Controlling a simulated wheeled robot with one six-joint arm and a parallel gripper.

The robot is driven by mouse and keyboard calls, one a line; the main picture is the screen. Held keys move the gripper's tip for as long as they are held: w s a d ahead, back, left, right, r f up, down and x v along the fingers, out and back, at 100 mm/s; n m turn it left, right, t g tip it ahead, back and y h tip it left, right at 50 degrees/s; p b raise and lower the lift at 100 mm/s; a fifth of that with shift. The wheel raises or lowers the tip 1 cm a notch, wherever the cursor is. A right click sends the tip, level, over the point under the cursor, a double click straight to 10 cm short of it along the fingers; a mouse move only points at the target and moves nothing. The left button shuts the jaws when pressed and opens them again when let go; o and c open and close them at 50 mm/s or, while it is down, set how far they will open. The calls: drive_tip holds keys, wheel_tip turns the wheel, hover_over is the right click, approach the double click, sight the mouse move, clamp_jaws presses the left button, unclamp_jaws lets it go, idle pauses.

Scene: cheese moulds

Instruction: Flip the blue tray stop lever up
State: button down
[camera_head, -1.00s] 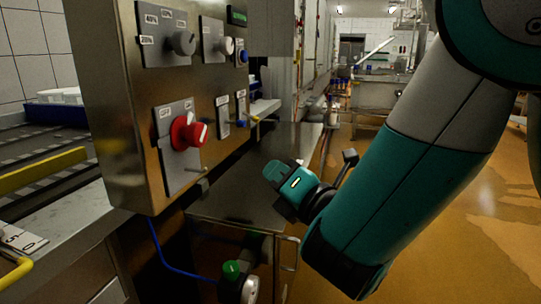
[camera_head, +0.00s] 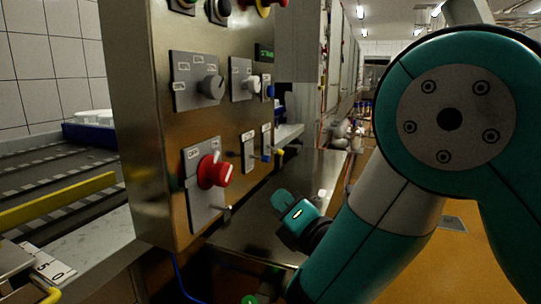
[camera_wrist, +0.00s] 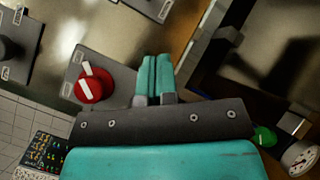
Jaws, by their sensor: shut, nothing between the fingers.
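A steel control panel (camera_head: 150,130) stands left of my arm. Low on its right side are two small lever switches on grey plates; one lever has a blue tip (camera_head: 267,158), the other a yellow tip (camera_head: 280,152). The blue-tipped lever sticks out from the panel, roughly level; its exact angle is too small to tell. My gripper (camera_head: 281,198) is shut and empty, below and slightly right of the levers, apart from them. In the wrist view my closed teal fingers (camera_wrist: 154,72) show beside the red knob (camera_wrist: 92,84); I cannot make out the blue lever there.
A red rotary switch (camera_head: 214,172) sits left of the levers. A steel table (camera_head: 312,185) lies behind and under my gripper. A conveyor with a yellow rail (camera_head: 60,203) is at left.

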sight(261, 159)
drive_tip(key=w+a+r+p, duration=0.2)
drive_tip(key=w+p, duration=0.5)
drive_tip(key=p, duration=0.7)
drive_tip(key=shift+w+a+r, duration=0.15)
drive_tip(key=shift+w+r, duration=0.1)
drive_tip(key=shift+r, duration=0.45)
